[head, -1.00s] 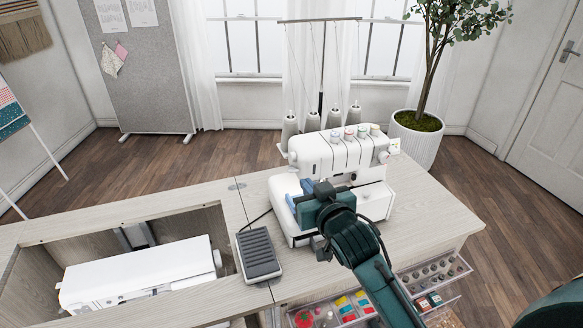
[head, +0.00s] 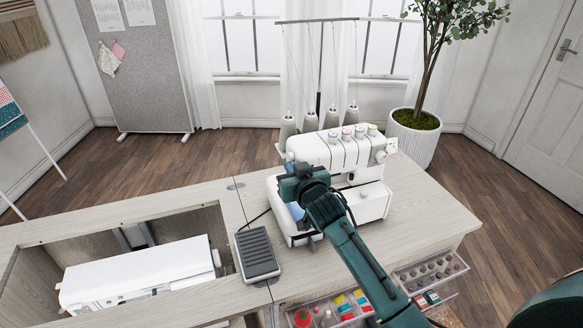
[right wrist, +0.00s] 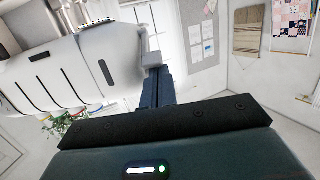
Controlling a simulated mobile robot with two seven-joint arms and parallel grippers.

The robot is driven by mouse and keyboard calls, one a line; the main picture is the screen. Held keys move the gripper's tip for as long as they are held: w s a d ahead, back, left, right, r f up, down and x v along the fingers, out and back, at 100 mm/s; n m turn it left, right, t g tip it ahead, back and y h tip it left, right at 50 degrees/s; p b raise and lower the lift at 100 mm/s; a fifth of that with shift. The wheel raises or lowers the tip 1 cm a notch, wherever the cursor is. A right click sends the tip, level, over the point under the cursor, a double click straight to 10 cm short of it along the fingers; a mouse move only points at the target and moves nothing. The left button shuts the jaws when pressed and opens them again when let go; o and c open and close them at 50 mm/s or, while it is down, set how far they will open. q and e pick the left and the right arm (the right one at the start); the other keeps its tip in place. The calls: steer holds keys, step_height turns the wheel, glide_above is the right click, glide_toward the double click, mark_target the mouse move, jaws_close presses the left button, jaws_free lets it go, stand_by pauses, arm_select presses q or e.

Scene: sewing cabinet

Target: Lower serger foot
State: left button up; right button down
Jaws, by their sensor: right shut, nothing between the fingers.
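The white serger (head: 338,154) stands on the cabinet top, with cones of thread behind it. My right gripper (head: 292,180) is at the left side of the serger, in front of its needle area. In the right wrist view the gripper's fingers (right wrist: 157,88) are shut together, close to the white serger body (right wrist: 95,65). Nothing shows between them. The serger foot is hidden behind my gripper in the head view and cannot be made out in the wrist view. My left gripper is not in view.
A foot pedal (head: 257,254) lies on the cabinet top (head: 330,262) left of the serger. A white sewing machine (head: 140,275) sits in the cabinet's open well. Open drawers (head: 430,272) with sewing supplies stick out at the front right.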

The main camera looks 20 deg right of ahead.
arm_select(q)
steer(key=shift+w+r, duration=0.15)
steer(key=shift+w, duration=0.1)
arm_select(e)
steer(key=shift+w, duration=0.1)
